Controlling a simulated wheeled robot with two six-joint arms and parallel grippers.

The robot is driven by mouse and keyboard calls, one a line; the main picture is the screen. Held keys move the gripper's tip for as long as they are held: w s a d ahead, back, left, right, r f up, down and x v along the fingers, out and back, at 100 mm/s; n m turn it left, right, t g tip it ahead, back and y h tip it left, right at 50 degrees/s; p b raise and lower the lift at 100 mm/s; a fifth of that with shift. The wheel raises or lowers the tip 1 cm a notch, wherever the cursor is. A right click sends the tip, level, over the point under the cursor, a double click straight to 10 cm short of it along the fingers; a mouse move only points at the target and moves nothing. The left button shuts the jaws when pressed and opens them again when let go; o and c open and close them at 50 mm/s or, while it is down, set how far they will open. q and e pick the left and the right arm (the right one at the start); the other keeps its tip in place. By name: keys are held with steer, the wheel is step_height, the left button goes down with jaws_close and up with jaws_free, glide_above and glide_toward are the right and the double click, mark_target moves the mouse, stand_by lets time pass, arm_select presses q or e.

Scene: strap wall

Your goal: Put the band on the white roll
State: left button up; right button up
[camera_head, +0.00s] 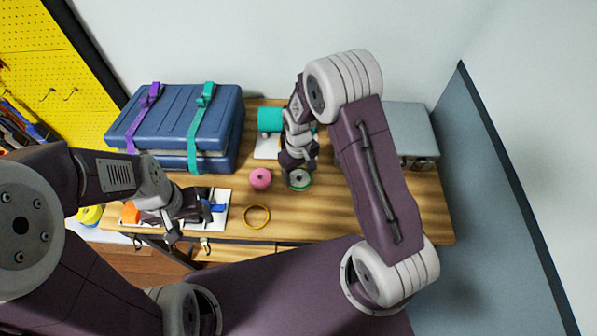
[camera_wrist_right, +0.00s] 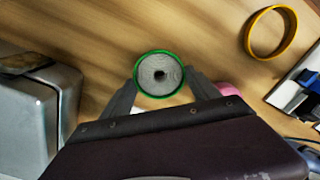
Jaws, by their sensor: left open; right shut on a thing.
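The white roll (camera_head: 299,177) stands upright on the wooden table, its end face with a dark centre hole showing in the right wrist view (camera_wrist_right: 160,74). A green band (camera_wrist_right: 138,82) rings the roll's outline in that view; how far down the roll it sits cannot be told. My right gripper (camera_wrist_right: 161,88) is above the roll, its two fingers on opposite sides of the green band and shut on it. In the head view, my right gripper (camera_head: 298,166) partly hides the roll. My left gripper (camera_head: 190,223) is open over the white tray at the left front, away from the roll.
A pink roll (camera_head: 260,179) stands just left of the white roll. A yellow ring (camera_head: 256,217) lies flat near the front edge. The table's right front is clear.

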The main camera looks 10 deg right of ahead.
steer(key=shift+f, duration=0.45)
stand_by(1.0)
steer(key=o, duration=1.4)
steer(key=shift+c, duration=0.2)
steer(key=shift+r, duration=0.1)
step_height(320, 180, up, 8)
steer(key=p, duration=0.6)
steer(key=shift+p, duration=0.4)
